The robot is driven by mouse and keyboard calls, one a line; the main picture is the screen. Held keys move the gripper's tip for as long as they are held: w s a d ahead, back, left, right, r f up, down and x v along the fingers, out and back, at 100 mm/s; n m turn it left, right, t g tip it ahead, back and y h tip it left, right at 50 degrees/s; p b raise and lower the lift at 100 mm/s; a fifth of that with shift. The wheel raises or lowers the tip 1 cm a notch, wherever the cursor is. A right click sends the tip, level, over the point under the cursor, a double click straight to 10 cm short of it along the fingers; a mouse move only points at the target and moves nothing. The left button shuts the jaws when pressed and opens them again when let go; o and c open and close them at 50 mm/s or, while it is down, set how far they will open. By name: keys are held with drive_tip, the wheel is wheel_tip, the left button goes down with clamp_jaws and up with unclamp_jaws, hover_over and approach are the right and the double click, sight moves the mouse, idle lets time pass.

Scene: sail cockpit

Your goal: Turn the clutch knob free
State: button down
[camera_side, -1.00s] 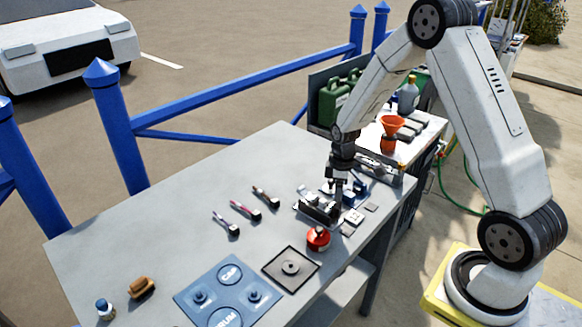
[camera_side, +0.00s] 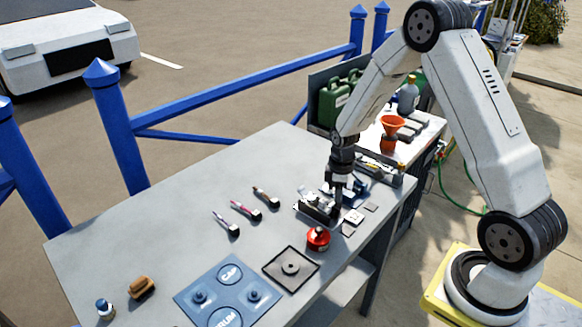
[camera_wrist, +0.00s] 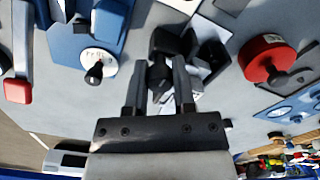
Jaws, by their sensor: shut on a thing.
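In the side view my gripper (camera_side: 338,200) points down over a dark clutch block (camera_side: 318,209) near the right part of the grey bench. White parts stand up beside it. In the wrist view my gripper (camera_wrist: 160,90) has its two dark fingers on either side of a black knob (camera_wrist: 160,74), and it is shut on it. The dark block (camera_wrist: 208,50) sits just behind the knob. The fingers and the block's shadow hide part of the knob, so its turn angle cannot be read.
A red round part (camera_side: 318,238) stands close in front of the block. A blue unit with a white dial (camera_wrist: 98,58) is close by. A grey plate (camera_side: 275,274), a blue mat (camera_side: 225,308) and several coloured-handle tools (camera_side: 245,209) lie on the bench.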

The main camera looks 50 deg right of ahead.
drive_tip(key=shift+s+n, duration=0.1)
drive_tip(key=shift+n, duration=2)
drive_tip(key=shift+f, duration=0.1)
drive_tip(key=shift+n, duration=2.2)
drive_tip(key=shift+n, duration=2.2)
